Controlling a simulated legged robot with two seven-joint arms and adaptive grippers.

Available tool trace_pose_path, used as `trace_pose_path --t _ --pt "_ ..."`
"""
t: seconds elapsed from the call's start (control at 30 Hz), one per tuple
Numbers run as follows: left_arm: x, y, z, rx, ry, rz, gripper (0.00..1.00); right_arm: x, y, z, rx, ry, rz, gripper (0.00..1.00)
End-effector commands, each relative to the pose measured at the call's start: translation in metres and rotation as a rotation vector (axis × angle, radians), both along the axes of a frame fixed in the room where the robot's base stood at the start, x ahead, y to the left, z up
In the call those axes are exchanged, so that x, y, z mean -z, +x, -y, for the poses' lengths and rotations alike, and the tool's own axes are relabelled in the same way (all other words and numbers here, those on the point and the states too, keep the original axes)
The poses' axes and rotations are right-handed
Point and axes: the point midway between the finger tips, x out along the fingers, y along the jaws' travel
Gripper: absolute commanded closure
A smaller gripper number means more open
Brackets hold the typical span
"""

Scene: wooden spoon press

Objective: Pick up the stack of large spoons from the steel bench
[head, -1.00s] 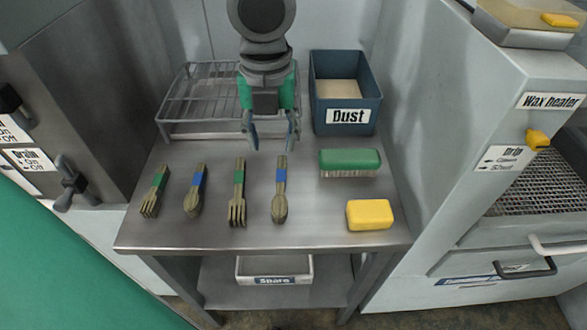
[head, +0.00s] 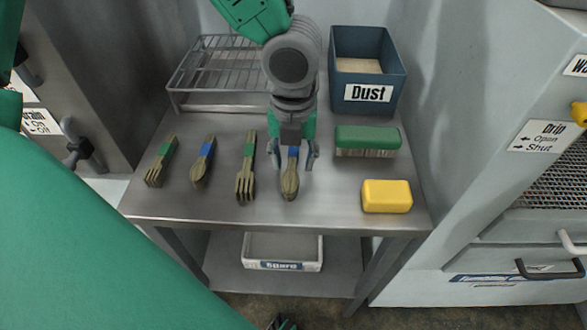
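Two spoon stacks with blue bands lie on the steel bench (head: 335,208). The right spoon stack (head: 290,185) looks the longer one; the shorter spoon stack (head: 202,165) lies farther left. My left gripper (head: 294,160) points down over the right stack, its open fingers on either side of the handle and blue band. The bowl sticks out toward the front edge. I cannot tell whether the fingers touch the spoons. A small dark and green part at the bottom edge may be my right gripper (head: 284,323), mostly cut off.
Fork stacks with green bands (head: 246,175) (head: 161,160) lie left of the gripper. A green brush (head: 367,138) and yellow block (head: 386,196) lie to the right. A wire rack (head: 200,75) and Dust bin (head: 400,80) stand behind. A Spare tray (head: 283,248) is below.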

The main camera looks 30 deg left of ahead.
Motion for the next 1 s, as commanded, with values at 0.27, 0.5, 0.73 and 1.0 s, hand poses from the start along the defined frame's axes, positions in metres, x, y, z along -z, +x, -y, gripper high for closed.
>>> trace_pose_path --t 0.27,0.5,0.73,1.0 --pt "0.011 -0.001 -0.001 -0.001 -0.001 0.002 0.61 0.005 0.000 0.000 0.000 0.000 0.000 0.60" --pt "0.011 0.000 -0.001 -0.001 -0.001 0.000 1.00 0.005 0.000 0.000 0.000 0.000 0.000 0.60" --pt "0.011 0.000 -0.001 -0.001 -0.001 0.000 1.00 0.004 0.000 0.000 0.000 0.000 0.000 0.60" --pt "-0.030 0.001 -0.001 -0.002 -0.002 0.006 1.00 -0.014 0.000 0.000 0.000 0.000 0.000 0.60"
